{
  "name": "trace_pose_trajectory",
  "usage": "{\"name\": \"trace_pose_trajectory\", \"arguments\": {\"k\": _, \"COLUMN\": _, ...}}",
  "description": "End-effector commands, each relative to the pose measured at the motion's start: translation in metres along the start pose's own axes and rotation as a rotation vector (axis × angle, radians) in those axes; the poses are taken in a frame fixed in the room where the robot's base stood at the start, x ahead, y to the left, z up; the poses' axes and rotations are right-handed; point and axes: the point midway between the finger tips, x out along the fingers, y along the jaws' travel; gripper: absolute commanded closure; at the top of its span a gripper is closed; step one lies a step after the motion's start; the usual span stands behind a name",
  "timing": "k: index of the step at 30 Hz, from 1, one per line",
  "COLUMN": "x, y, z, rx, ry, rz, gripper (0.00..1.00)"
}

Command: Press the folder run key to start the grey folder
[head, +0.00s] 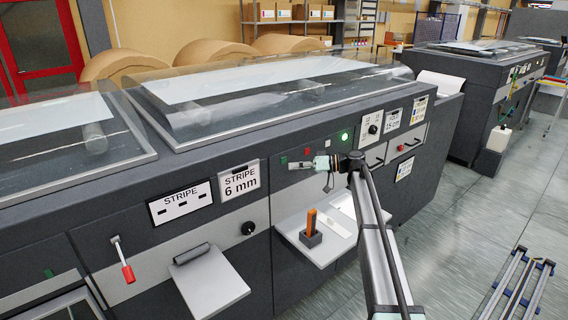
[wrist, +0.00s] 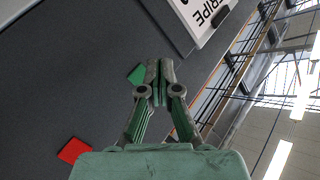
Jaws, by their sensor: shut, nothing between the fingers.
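My gripper (head: 291,166) is shut and empty, held close in front of the dark machine front, between the "STRIPE 6 mm" card and the lit green lamp (head: 345,136). In the wrist view its closed fingertips (wrist: 160,64) are just beside a green key (wrist: 136,74); I cannot tell whether they touch it. A red key (wrist: 75,150) lies farther back, at lower left there. In the head view the green key (head: 283,160) is just above the fingertips and the red key (head: 307,152) above the gripper body. No label naming the folder run key is readable.
The "STRIPE 6 mm" card (head: 240,182) is left of my gripper. A shelf (head: 290,240) with an orange-handled tool (head: 311,226) juts out below. A red-handled lever (head: 127,272) is at lower left. Clear covers top the machine.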

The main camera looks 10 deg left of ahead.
Motion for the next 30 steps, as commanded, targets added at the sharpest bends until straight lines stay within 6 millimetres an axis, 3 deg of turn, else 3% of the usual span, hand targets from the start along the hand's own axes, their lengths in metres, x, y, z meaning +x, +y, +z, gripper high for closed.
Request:
{"name": "trace_pose_trajectory", "arguments": {"k": 11, "x": -0.021, "y": -0.016, "z": 0.016, "rx": -0.001, "ry": 0.0, "rz": 0.0, "gripper": 1.0}}
{"name": "trace_pose_trajectory", "arguments": {"k": 30, "x": -0.021, "y": -0.016, "z": 0.016, "rx": -0.001, "ry": 0.0, "rz": 0.0, "gripper": 1.0}}
